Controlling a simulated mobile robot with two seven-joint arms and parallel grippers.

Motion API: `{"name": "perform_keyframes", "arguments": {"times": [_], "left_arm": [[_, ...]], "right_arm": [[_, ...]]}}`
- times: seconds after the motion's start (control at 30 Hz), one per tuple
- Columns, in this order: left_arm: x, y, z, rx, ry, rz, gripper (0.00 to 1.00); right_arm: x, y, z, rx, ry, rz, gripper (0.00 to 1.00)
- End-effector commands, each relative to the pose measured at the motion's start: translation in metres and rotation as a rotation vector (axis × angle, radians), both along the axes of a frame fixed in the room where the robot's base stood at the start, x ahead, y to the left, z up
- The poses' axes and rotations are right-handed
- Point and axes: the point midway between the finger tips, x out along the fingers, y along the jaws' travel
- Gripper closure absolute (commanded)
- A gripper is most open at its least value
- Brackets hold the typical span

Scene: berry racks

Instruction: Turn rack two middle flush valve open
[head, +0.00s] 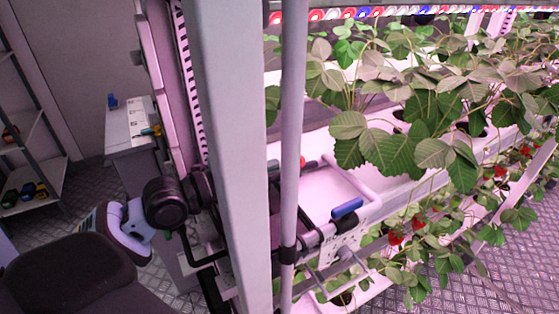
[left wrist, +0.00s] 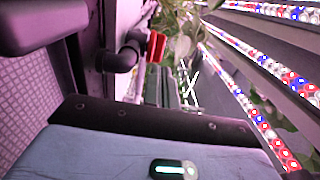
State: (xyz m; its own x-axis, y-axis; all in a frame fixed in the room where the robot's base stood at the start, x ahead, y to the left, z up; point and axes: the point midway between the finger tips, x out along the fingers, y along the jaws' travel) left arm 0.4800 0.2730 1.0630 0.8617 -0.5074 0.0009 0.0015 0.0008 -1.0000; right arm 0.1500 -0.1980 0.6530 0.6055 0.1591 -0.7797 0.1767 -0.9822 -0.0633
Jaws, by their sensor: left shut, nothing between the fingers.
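A blue-handled valve (head: 347,208) sits on pipework at the rack's end in the head view. A smaller red handle (head: 302,161) shows behind the post. I cannot tell which is the middle flush valve, or whether it is open. My left gripper (head: 138,232) is at the lower left, apart from the blue handle, with the post between them. It is shut and empty; its fingertips are hard to make out. The left wrist view shows a red handle (left wrist: 156,47) near a black pipe elbow (left wrist: 120,58). My right gripper is not in view.
A tall grey post (head: 232,130) and a thinner pole (head: 291,120) stand before the rack end. Strawberry plants (head: 410,130) fill the rack at right. A white cabinet (head: 130,125) and a shelf (head: 35,150) stand at left. Light strips (left wrist: 250,110) run along the wrist view's right.

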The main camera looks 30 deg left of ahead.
Motion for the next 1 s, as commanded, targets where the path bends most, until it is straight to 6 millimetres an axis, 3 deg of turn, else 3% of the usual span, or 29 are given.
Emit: {"name": "perform_keyframes", "arguments": {"times": [0.33, 1.0], "left_arm": [[0.028, -0.016, 0.002, -0.003, -0.001, 0.000, 1.00], [0.032, -0.019, 0.000, 0.001, 0.001, -0.001, 1.00]], "right_arm": [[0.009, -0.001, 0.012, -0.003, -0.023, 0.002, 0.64], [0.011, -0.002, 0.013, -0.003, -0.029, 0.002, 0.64]]}}
